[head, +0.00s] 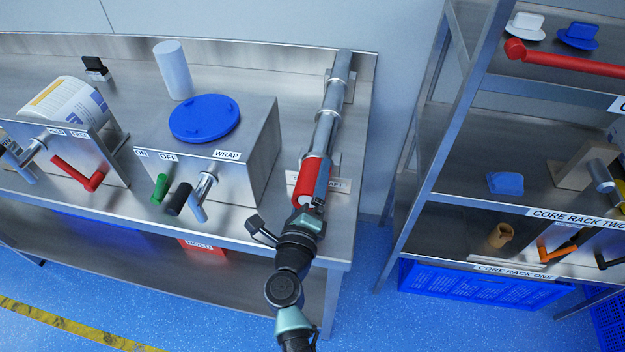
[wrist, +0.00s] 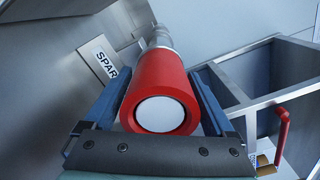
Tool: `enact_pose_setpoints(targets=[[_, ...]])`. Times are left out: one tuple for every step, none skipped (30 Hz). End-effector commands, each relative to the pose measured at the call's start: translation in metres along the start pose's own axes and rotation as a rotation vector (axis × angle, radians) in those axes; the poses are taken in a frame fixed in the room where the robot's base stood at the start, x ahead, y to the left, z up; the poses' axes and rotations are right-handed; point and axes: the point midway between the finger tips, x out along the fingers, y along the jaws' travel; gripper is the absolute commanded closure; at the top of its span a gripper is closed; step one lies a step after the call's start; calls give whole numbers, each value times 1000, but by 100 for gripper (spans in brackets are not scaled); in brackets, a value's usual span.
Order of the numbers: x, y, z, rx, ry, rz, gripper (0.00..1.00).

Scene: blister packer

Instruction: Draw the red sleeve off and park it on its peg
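The red sleeve (head: 309,178) sits around the near end of a grey metal rod (head: 327,125) at the right end of the bench. In the wrist view, the sleeve (wrist: 160,95) is end-on, with a white round face inside its rim. My gripper (head: 312,195) is at the near end of the sleeve. In the wrist view its two blue-grey fingers (wrist: 160,100) lie on either side of the sleeve, close to its walls. I cannot tell whether they press on it. No peg is clearly marked for the sleeve; a metal peg (head: 601,176) stands out from a block on the rack.
The wrap box (head: 258,150) with a blue lid and levers stands left of the rod. A label partly reading "SPAR" (wrist: 103,62) is beside the sleeve. The rack (head: 447,185) at the right holds caps, a red bar (head: 570,60) and handles. Floor shows between bench and rack.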

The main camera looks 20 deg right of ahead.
Motion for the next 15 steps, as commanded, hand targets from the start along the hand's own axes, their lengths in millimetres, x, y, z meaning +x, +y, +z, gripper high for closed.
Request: enact_pose_setpoints(targets=[[0, 0, 0, 0, 0, 0, 22], [0, 0, 0, 0, 0, 0, 27], [0, 0, 0, 0, 0, 0, 34], [0, 0, 0, 0, 0, 0, 40], [0, 0, 0, 0, 0, 0, 45], [0, 0, 0, 0, 0, 0, 52], [0, 0, 0, 0, 0, 0, 58], [0, 0, 0, 0, 0, 0, 63], [0, 0, 0, 0, 0, 0, 70], [0, 0, 0, 0, 0, 0, 76], [0, 0, 0, 0, 0, 0, 81], [0, 0, 0, 0, 0, 0, 88], [0, 0, 0, 0, 0, -1, 90], [0, 0, 0, 0, 0, -1, 90], [0, 0, 0, 0, 0, -1, 90]])
